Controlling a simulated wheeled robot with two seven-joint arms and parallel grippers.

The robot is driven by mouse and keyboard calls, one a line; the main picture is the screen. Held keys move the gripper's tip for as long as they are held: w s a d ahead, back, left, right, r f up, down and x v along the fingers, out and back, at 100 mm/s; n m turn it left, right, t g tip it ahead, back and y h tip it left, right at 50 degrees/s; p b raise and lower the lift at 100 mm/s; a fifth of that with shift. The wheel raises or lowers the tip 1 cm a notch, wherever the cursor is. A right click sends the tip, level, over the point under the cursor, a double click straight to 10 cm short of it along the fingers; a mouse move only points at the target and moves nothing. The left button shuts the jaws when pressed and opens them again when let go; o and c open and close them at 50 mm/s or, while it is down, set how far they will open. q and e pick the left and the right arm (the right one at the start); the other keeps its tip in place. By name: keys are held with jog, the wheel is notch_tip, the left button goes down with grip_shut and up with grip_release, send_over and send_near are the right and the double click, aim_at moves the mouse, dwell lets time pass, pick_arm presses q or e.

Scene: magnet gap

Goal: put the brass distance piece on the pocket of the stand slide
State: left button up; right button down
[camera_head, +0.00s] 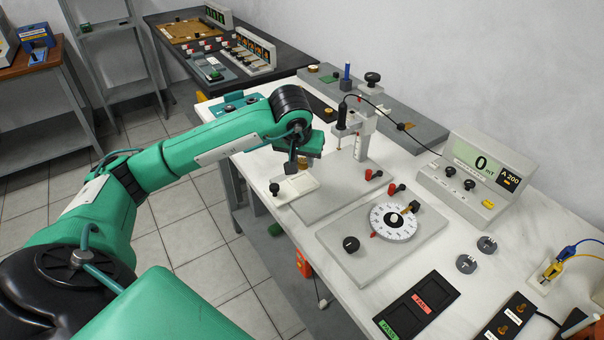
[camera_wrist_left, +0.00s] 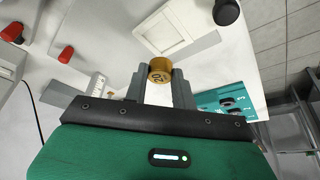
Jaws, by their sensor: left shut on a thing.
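My left gripper (camera_head: 292,167) is over the white stand slide (camera_head: 304,186) at the near left edge of the workbench. In the left wrist view the gripper (camera_wrist_left: 159,84) is shut on the brass distance piece (camera_wrist_left: 160,68), a short round piece with marks on its end face. The white slide (camera_wrist_left: 192,22) with its square recessed pocket (camera_wrist_left: 163,36) lies beyond the piece in that view. The piece looks apart from the pocket, but its height above the slide is hard to judge. In the head view I cannot make out the piece. My right gripper is not in view.
A black knob (camera_head: 275,188) stands at the slide's left end. Behind the slide is a post with a probe (camera_head: 343,115) and cable. A dial plate (camera_head: 394,221), a meter (camera_head: 477,172) and a PASS/FAIL tray (camera_head: 447,291) stand to the right. Bare bench lies between them.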

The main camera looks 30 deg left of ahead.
aim_at(303, 180)
pick_arm(q)
jog(key=shift+f, duration=2.7)
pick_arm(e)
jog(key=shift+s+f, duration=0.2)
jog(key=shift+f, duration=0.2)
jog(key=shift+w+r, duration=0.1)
pick_arm(q)
jog(key=o, duration=1)
jog(key=shift+o, duration=0.2)
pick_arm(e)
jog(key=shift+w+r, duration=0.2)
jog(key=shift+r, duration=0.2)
pick_arm(q)
jog(key=shift+r, duration=0.1)
